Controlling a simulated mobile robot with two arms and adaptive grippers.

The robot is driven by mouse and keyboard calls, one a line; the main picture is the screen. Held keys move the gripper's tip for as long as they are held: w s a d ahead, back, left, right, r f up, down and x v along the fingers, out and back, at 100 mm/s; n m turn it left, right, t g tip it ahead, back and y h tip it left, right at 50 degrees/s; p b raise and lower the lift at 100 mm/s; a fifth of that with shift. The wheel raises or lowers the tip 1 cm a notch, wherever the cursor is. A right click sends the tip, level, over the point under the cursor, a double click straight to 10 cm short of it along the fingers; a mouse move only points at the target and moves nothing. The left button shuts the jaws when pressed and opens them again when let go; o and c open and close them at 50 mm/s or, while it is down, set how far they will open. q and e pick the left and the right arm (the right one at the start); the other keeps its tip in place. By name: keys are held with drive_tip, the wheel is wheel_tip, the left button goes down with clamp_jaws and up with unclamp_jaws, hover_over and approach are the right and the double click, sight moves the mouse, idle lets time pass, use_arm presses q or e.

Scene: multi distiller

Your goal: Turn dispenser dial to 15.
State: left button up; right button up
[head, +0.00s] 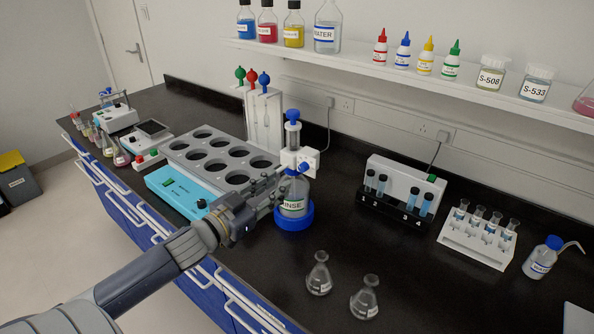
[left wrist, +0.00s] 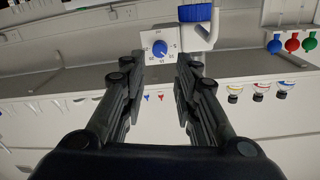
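The dispenser (head: 294,196) is a bottle with a rinse label, standing in a blue base, with a blue-topped plunger above. Its white dial plate carries a small blue dial (head: 304,167). In the left wrist view, which is upside down, the blue dial (left wrist: 160,48) sits on the white plate with small numbers around it, too small to read surely. My left gripper (head: 277,186) is close in front of the dispenser. In the left wrist view my left gripper (left wrist: 162,66) is open, its fingertips either side of the dial's line, apparently not touching it. My right gripper is not in view.
A heating block with round wells (head: 180,150) stands left of the dispenser, under my arm's reach. Two small flasks (head: 319,275) (head: 364,298) stand in front right. A tube rack (head: 478,240) and wash bottle (head: 540,257) are farther right. A shelf (head: 400,75) runs above.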

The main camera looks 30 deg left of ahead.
sight(301, 169)
use_arm(q)
drive_tip(key=w, duration=0.2)
drive_tip(key=w+p, duration=0.1)
drive_tip(key=w, duration=0.3)
drive_tip(key=shift+w+d+r, duration=0.1)
drive_tip(key=shift+w+d, duration=0.3)
drive_tip(key=shift+w+d+p, duration=0.15)
drive_tip(key=shift+w+p, duration=0.2)
drive_tip(key=shift+w, duration=0.6)
clamp_jaws()
